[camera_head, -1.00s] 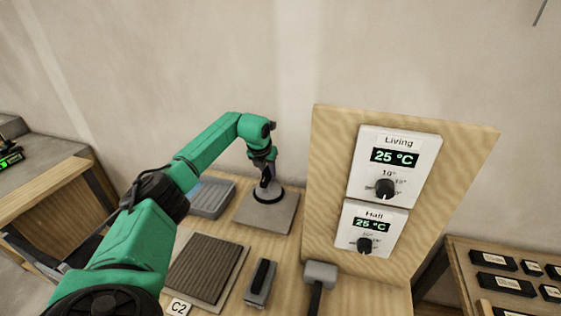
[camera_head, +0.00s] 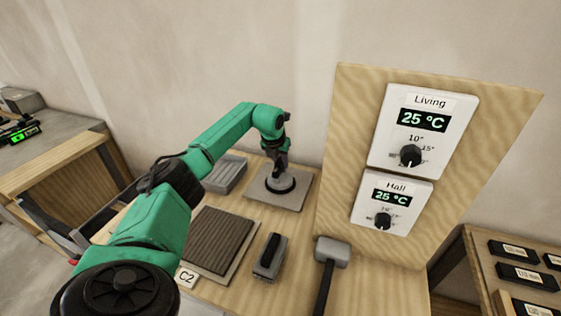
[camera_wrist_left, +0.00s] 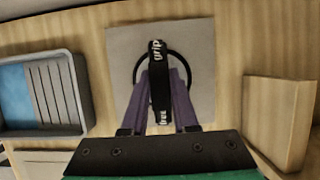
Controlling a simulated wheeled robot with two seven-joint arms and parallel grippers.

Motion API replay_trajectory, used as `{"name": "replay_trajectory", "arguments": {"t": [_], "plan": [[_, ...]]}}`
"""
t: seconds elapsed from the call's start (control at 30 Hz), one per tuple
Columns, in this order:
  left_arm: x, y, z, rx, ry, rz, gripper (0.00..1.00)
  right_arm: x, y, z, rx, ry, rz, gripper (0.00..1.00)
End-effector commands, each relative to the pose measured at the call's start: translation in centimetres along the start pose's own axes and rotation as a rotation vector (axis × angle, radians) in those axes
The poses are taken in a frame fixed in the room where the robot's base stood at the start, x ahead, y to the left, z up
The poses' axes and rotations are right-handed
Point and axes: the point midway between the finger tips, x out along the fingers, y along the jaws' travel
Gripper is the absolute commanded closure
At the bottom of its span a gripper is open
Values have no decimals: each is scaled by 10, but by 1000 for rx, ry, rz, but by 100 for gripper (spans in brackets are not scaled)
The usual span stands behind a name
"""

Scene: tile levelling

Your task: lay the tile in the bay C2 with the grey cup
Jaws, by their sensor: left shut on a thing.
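A grey square tile (camera_head: 296,199) lies flat on the bench at the back; it also shows in the wrist view (camera_wrist_left: 123,44). A suction cup with a dark round rim (camera_head: 292,188) stands on it. Its black handle (camera_wrist_left: 158,75) carries the words "grip" and "free" at its two ends. My left gripper (camera_head: 280,170) is shut on the cup's handle, with its purple fingers (camera_wrist_left: 160,95) on either side. The bay (camera_head: 219,242) with ribbed brown bedding lies nearer, beside the label C2 (camera_head: 187,277). My right gripper is not in view.
A grey tray (camera_head: 231,174), partly blue inside in the wrist view (camera_wrist_left: 83,92), stands left of the tile. A grey block with a black grip (camera_head: 269,257) and a mallet (camera_head: 331,252) lie right of the bay. A wooden board (camera_head: 349,110) with two thermostats rises at right.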

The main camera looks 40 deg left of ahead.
Motion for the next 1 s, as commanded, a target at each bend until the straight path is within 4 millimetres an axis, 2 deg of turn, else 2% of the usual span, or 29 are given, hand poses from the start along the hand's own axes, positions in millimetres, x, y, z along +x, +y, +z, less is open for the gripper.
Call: {"name": "replay_trajectory", "arguments": {"t": [0.47, 0.5, 0.57, 0.87, 1.0], "plan": [[0, 0, 0, 0, -2, -1, 100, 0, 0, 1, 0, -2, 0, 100], [0, 0, 0, 0, -2, -1, 61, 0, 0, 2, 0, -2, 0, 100], [0, 0, 0, 0, -2, -1, 38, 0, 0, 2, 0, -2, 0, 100], [2, 0, -1, 1, 2, 1, 38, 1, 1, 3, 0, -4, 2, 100], [-8, 0, 0, 0, -2, 0, 38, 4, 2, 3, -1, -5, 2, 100]]}}
